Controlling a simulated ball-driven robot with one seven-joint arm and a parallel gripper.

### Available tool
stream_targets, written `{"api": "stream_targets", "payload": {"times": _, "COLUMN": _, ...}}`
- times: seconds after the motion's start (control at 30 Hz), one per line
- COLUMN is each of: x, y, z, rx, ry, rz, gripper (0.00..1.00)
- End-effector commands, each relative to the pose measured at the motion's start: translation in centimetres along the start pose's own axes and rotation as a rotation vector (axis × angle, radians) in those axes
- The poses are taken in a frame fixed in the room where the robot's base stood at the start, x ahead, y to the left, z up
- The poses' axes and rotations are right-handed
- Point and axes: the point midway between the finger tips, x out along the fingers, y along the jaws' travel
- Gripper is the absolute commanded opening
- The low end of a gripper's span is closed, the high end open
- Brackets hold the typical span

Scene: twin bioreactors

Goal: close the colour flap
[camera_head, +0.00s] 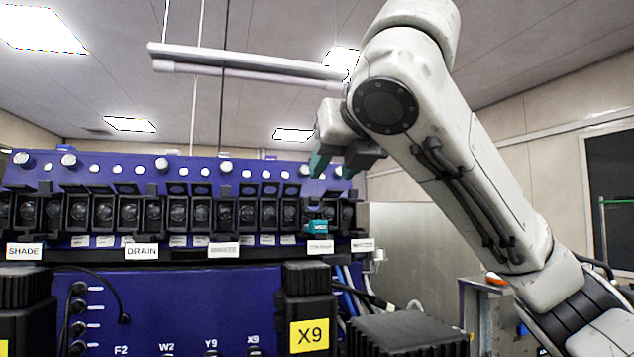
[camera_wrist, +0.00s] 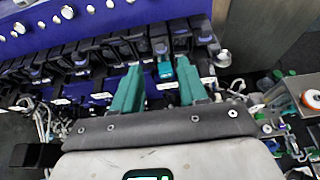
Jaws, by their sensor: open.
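No label that I can read says colour, so I cannot tell for certain which flap is the colour one. A row of black pump units with flaps (camera_head: 162,213) runs along the blue machine. One unit near the right end holds a teal block (camera_head: 317,227), above a label too small to read. The teal block (camera_wrist: 165,71) also shows in the wrist view, between and beyond my fingers. My gripper (camera_head: 339,168) is open and empty, above the right end of the row. Its two teal fingers (camera_wrist: 159,66) are apart in the wrist view. I see no contact.
Readable labels are SHADE (camera_head: 24,251) and DRAIN (camera_head: 142,252). Tubes and cables (camera_head: 355,295) hang at the right end. A metal panel (camera_head: 405,240) stands beyond.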

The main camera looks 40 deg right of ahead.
Motion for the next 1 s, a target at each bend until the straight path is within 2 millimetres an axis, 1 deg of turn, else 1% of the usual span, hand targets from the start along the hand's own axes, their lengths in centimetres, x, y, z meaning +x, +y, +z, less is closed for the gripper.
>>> {"api": "stream_targets", "payload": {"times": 0.03, "x": 0.8, "y": 0.1, "z": 0.0, "rx": 0.001, "ry": 0.005, "rz": 0.003, "gripper": 0.43}}
{"api": "stream_targets", "payload": {"times": 0.3, "x": 5.7, "y": 0.0, "z": 0.1, "rx": 0.0, "ry": 0.004, "rz": -0.001, "gripper": 0.43}}
{"api": "stream_targets", "payload": {"times": 0.5, "x": 8.3, "y": 0.0, "z": 0.1, "rx": 0.001, "ry": 0.002, "rz": -0.002, "gripper": 0.43}}
{"api": "stream_targets", "payload": {"times": 0.6, "x": 9.1, "y": 0.1, "z": 0.0, "rx": 0.0, "ry": 0.001, "rz": -0.001, "gripper": 0.43}}
{"api": "stream_targets", "payload": {"times": 0.7, "x": 9.4, "y": 0.0, "z": 0.0, "rx": -0.001, "ry": -0.001, "rz": -0.002, "gripper": 0.43}}
{"api": "stream_targets", "payload": {"times": 0.93, "x": 9.5, "y": 0.1, "z": -0.1, "rx": -0.001, "ry": -0.002, "rz": -0.001, "gripper": 0.43}}
{"api": "stream_targets", "payload": {"times": 0.97, "x": 9.5, "y": 0.1, "z": -0.1, "rx": -0.001, "ry": -0.002, "rz": -0.001, "gripper": 0.42}}
{"api": "stream_targets", "payload": {"times": 1.0, "x": 9.5, "y": 0.1, "z": -0.1, "rx": -0.001, "ry": -0.001, "rz": -0.001, "gripper": 0.38}}
